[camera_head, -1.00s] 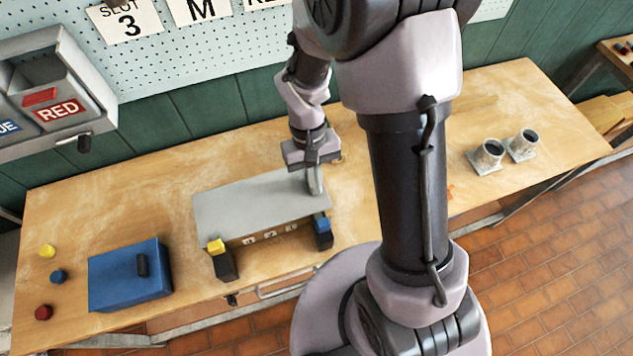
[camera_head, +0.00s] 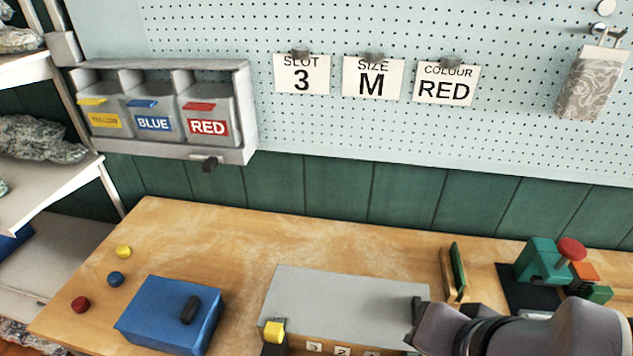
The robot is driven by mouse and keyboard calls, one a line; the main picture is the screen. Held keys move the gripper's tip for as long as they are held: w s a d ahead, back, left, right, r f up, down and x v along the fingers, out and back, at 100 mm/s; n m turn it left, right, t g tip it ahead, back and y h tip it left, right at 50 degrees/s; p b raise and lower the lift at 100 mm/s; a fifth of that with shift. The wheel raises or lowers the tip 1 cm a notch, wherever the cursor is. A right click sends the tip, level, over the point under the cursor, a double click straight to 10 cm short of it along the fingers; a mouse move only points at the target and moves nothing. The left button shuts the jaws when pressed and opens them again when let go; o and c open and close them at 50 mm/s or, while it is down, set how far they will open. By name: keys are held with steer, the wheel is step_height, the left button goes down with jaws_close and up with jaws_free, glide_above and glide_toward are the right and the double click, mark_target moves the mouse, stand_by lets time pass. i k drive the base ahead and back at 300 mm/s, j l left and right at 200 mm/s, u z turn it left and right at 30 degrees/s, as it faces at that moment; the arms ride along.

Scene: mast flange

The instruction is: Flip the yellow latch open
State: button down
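The yellow latch (camera_head: 274,330) is a small yellow block on a dark post. It stands at the front left corner of a grey-topped box (camera_head: 345,297) on the wooden bench. The front of the box is cut off by the bottom edge. My gripper (camera_head: 414,322) is at the lower right, over the right end of the box and well to the right of the yellow latch. Only dark parts of its end show, so its opening is unclear. The blue latch at the box's right corner is not visible now.
A blue box (camera_head: 170,315) with a dark handle and several coloured knobs (camera_head: 116,279) lie to the left on the bench (camera_head: 220,232). A green device with a red knob (camera_head: 571,249) stands at the right. Labelled bins (camera_head: 165,110) and cards (camera_head: 373,78) hang behind.

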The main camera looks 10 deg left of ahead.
mark_target(274, 332)
steer(key=k+j+u, duration=0.1)
steer(key=u, duration=0.35)
steer(key=j+u, duration=0.35)
steer(key=u, duration=0.15)
steer(key=k, duration=0.35)
steer(key=i+j+z, duration=0.2)
steer(key=i, duration=0.2)
steer(key=i+j+z, duration=0.2)
steer(key=i, duration=0.2)
